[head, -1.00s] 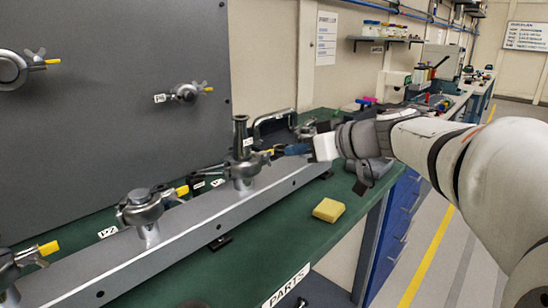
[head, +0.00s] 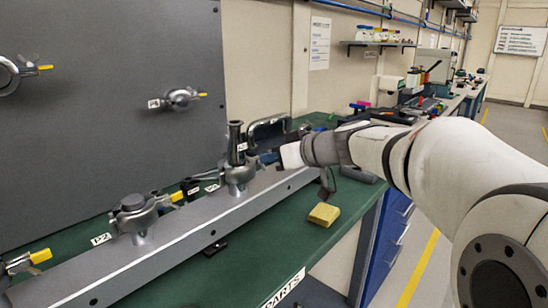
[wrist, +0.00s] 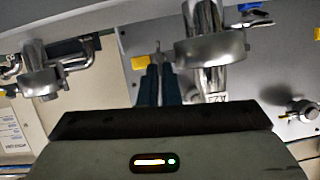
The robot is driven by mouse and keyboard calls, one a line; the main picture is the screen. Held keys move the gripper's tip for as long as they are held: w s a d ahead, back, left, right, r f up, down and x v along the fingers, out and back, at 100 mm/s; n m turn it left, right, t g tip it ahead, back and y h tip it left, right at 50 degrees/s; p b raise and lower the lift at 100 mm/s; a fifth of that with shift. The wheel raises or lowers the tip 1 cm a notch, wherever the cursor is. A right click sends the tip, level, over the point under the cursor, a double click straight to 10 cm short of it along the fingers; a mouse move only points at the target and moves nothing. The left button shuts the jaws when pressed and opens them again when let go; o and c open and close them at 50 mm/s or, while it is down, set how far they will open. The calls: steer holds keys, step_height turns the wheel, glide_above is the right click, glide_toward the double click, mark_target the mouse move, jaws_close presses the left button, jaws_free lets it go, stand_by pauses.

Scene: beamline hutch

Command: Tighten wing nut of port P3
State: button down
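Port P3 (head: 238,172) is a metal clamped flange with an upright tube on the grey rail. A small white label on its tube is too small to read surely. In the head view my gripper (head: 262,160) is at the right side of its clamp, and the wing nut is hidden there. In the wrist view the clamp (wrist: 212,50) is right of my two dark blue fingertips (wrist: 159,66). A yellow wing tip (wrist: 140,62) shows right at the fingertips. The fingers are close together; whether they grip the nut is unclear.
Port P2 (head: 134,216) with a yellow-tipped wing nut stands left along the rail (head: 180,243). Another yellow-tipped clamp (head: 30,260) is further left. A yellow sponge (head: 323,214) lies on the green bench.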

steer(key=f+m+y+b, duration=0.1)
steer(key=m+y, duration=0.1)
steer(key=m, duration=0.4)
steer(key=f+m+y+b, duration=0.1)
steer(key=m+y+b, duration=0.1)
steer(key=m, duration=0.5)
steer(key=w+d+f+m+y+b, duration=0.1)
steer(key=m+y, duration=0.3)
steer(key=m, duration=0.2)
steer(key=shift+w+d+f+m, duration=0.1)
steer(key=shift+f+m, duration=0.2)
steer(key=shift+m, duration=0.1)
stand_by(0.6)
stand_by(0.3)
steer(key=c, duration=2.1)
jaws_free()
steer(key=shift+o, duration=0.9)
